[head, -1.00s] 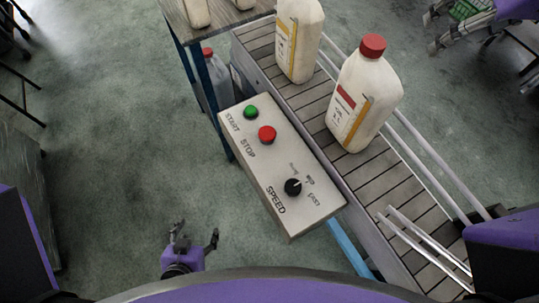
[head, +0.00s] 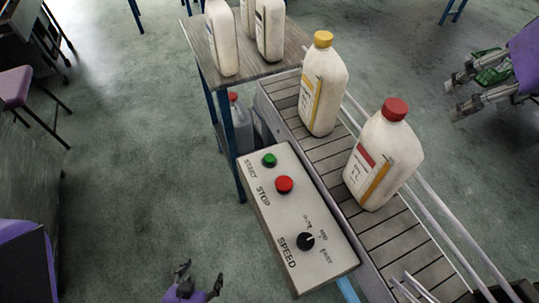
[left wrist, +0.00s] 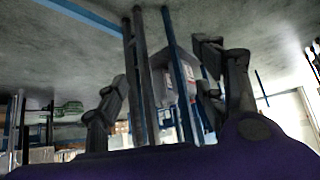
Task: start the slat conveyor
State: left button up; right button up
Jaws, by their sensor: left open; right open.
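The control box (head: 297,222) is a grey panel beside the slat conveyor (head: 327,150). It has a green START button (head: 269,160), a red STOP button (head: 284,185) and a black SPEED knob (head: 305,241). My left gripper (head: 198,275) is open and empty, below and to the left of the box, apart from it. Its open fingers also show in the left wrist view (left wrist: 165,85), with blue frame legs beyond. My right gripper (head: 470,95) is at the far right, open, next to something green that is partly hidden.
A red-capped jug (head: 384,158) and a yellow-capped jug (head: 323,88) stand on the conveyor. More jugs stand on a table (head: 285,62) at its far end. A grey jug (head: 240,128) is below the table. The floor left of the box is clear.

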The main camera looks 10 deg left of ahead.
pick_arm(q)
grip_shut()
dwell(1.4)
